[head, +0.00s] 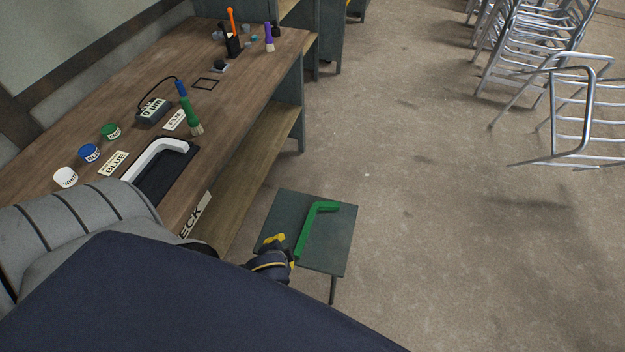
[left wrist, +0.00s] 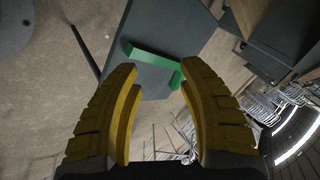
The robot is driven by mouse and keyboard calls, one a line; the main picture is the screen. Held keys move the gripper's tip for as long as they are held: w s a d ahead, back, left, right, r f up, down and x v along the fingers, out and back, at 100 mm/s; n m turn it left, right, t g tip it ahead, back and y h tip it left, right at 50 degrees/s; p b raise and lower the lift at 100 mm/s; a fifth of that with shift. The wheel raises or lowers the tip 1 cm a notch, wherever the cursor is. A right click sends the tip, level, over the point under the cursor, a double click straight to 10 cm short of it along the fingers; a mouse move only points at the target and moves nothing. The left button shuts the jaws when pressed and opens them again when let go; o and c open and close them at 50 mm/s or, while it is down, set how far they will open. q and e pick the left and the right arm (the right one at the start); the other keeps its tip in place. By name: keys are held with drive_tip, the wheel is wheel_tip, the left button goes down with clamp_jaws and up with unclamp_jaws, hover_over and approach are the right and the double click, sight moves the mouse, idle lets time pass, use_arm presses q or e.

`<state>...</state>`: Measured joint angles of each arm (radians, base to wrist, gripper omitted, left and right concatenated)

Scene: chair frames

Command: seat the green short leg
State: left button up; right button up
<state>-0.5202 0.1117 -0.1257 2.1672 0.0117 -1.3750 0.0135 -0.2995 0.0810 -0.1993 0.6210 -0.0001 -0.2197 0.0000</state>
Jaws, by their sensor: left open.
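The green short leg (head: 308,226) is an L-shaped bar lying flat on a small dark side table (head: 339,250). My left gripper (head: 285,240) is at the near left edge of that table, close to the leg's lower end. In the left wrist view the leg (left wrist: 152,58) lies beyond the open yellow fingers of my left gripper (left wrist: 166,75), with nothing between them. Whether the fingertips are above or level with the leg I cannot tell. My right gripper is not in view.
A wooden workbench (head: 227,78) on the left carries a black tray (head: 163,185) with a white L-shaped piece (head: 158,152), a green brush (head: 190,118), and white, blue and green paint pots (head: 110,131). Metal chair frames (head: 585,110) stand at the far right. The floor between is clear.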

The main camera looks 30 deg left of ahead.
use_arm(q)
drive_tip(key=w+a+f+n+g, duration=0.1)
drive_tip(key=w+a+f+n, duration=0.1)
drive_tip(key=w, duration=0.3)
drive_tip(key=w+a+f+n+g, duration=0.2)
drive_tip(key=w+n, duration=0.1)
drive_tip(key=w, duration=0.3)
drive_tip(key=w+a+f+n+g+h, duration=0.1)
drive_tip(key=w+f+n, duration=0.1)
drive_tip(key=w, duration=0.3)
drive_tip(key=shift+w+a+n+g, duration=0.3)
drive_tip(key=shift+a, duration=0.1)
drive_tip(key=n+g+h, duration=0.1)
drive_tip(key=n+h, duration=0.1)
hover_over(313, 211)
drive_tip(key=s, duration=0.1)
drive_tip(key=shift+s+a+f, duration=0.1)
drive_tip(key=shift+a+f, duration=0.05)
drive_tip(key=shift+a, duration=0.15)
drive_tip(key=shift+w+d+g+h, duration=0.25)
drive_tip(key=shift+w+g+h, duration=0.05)
drive_tip(key=shift+w, duration=0.2)
drive_tip(key=shift+f, duration=3.55)
clamp_jaws()
